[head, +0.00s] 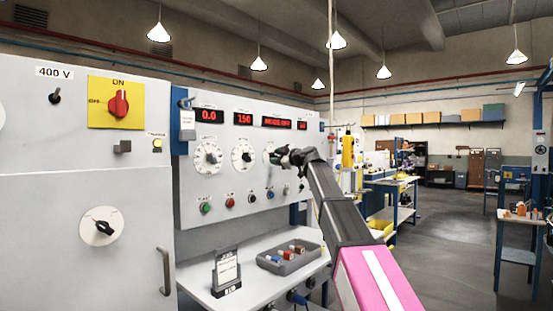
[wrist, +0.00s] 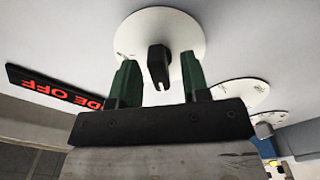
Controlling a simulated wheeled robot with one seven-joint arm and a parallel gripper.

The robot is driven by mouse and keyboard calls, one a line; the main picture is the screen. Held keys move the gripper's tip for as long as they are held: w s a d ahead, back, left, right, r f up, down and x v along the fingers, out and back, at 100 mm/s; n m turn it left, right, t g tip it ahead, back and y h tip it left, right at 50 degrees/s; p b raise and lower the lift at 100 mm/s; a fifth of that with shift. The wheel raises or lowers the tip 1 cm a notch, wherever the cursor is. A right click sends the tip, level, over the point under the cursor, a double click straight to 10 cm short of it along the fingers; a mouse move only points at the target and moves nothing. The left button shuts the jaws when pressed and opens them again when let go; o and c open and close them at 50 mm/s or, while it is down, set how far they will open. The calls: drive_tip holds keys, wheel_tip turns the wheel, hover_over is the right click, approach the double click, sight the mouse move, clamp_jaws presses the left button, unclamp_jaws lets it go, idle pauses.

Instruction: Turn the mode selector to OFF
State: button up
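The mode selector is a black knob (wrist: 159,68) on a round white dial plate (wrist: 190,28), near the centre of the wrist view. My gripper (wrist: 158,75) is open, with its two green fingers on either side of the knob and a visible gap on each side. In the head view my gripper (head: 281,157) is at the third dial (head: 268,153) on the panel and hides most of it. A red display (wrist: 55,89) in the wrist view appears upside down, and its visible part reads "DE OFF".
Two similar dials (head: 207,156) and (head: 243,155) are to the left, with buttons (head: 205,208) below. A grey tray (head: 290,258) and a sign stand (head: 227,271) are on the shelf underneath. A yellow ON/OFF switch plate (head: 116,102) is further left. Open floor lies to the right.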

drive_tip(key=v, duration=0.7)
idle(0.7)
